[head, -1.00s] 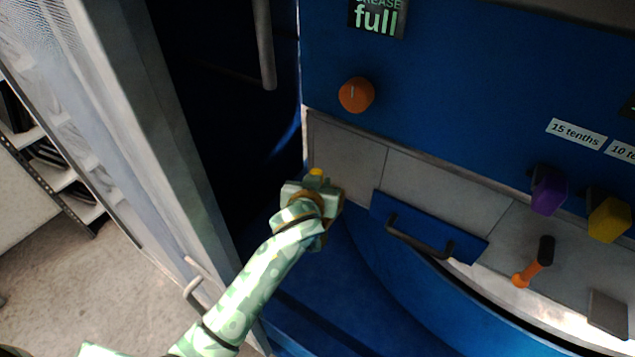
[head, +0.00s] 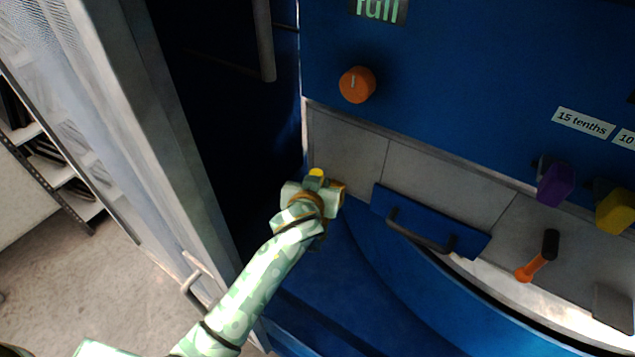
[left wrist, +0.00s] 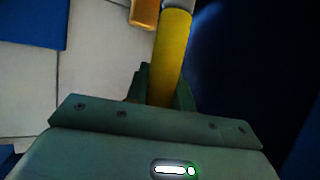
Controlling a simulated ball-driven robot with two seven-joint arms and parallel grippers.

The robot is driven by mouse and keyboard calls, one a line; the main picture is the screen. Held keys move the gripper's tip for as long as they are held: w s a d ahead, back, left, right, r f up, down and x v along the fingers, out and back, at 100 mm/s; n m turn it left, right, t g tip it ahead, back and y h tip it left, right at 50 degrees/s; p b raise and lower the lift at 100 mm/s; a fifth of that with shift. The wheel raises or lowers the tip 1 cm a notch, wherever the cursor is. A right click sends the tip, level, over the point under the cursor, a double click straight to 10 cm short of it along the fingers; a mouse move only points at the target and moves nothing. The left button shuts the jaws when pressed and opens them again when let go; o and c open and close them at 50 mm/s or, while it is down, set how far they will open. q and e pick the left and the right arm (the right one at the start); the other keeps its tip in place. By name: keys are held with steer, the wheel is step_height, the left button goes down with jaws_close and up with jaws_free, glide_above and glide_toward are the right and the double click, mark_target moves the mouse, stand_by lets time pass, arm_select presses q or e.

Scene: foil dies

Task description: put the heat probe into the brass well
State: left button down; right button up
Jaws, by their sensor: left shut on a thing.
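My left gripper (head: 316,186) is shut on the yellow heat probe (head: 316,173), of which only a small yellow end shows in the head view. In the left wrist view, the heat probe (left wrist: 172,48) is a yellow rod between the green fingers (left wrist: 160,92), with a grey part at the picture's top edge. A brass-coloured piece (left wrist: 145,12), which looks like the brass well, is beside the rod's far end and cut off by the frame. Whether the probe's tip is in it cannot be seen. My right gripper is not in view.
A blue panel with a dark handle (head: 420,236) lies right of the gripper on grey tiles (head: 345,150). An orange knob (head: 357,85) is on the blue wall above. An orange lever (head: 533,266) and purple (head: 556,185) and yellow (head: 615,210) knobs are farther right.

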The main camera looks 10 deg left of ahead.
arm_select(q)
steer(key=shift+f+b, duration=1.4)
steer(key=shift+f, duration=0.7)
steer(key=c, duration=1.1)
jaws_free()
